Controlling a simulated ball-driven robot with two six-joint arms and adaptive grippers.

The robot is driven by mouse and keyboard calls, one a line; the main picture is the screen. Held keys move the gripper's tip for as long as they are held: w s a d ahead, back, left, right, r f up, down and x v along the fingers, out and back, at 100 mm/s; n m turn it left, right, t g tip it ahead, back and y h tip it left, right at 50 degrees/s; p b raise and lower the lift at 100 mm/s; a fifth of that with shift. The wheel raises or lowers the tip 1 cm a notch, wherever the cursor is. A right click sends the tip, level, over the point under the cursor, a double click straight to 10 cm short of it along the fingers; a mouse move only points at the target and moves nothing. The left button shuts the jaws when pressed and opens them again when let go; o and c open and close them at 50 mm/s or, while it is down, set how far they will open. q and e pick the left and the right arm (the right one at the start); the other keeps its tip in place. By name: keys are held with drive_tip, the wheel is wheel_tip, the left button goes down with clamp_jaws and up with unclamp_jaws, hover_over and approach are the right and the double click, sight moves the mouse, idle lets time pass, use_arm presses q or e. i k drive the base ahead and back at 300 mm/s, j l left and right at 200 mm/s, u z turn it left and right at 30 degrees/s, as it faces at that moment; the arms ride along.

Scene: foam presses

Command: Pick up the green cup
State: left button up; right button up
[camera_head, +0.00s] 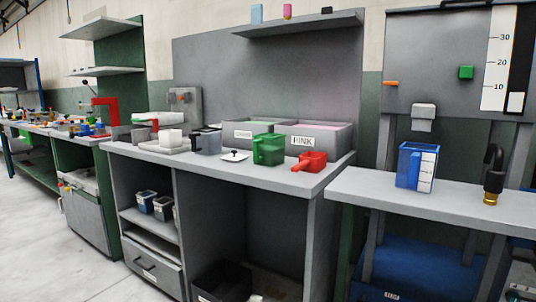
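The green cup (269,149) stands upright on the grey workbench near its front right part, in front of two grey bins. It is a translucent green container with what looks like a handle on its left side. A red scoop (311,161) lies just to its right, close to the bench edge. Neither of my grippers shows in the head view.
The grey bench top (225,173) has a clear strip along its front. A labelled grey bin (321,136) stands behind the cup. A blue jug (416,167) stands on the right bench (370,189).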

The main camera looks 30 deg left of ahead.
sight(269, 149)
drive_tip(key=u, duration=1.65)
drive_tip(key=z, duration=0.45)
drive_tip(key=i+j+z, duration=0.15)
drive_tip(key=z, duration=0.25)
drive_tip(key=i+j+z, duration=0.15)
drive_tip(key=j+z, duration=0.25)
drive_tip(key=i+j+z, duration=0.1)
drive_tip(key=z, duration=0.3)
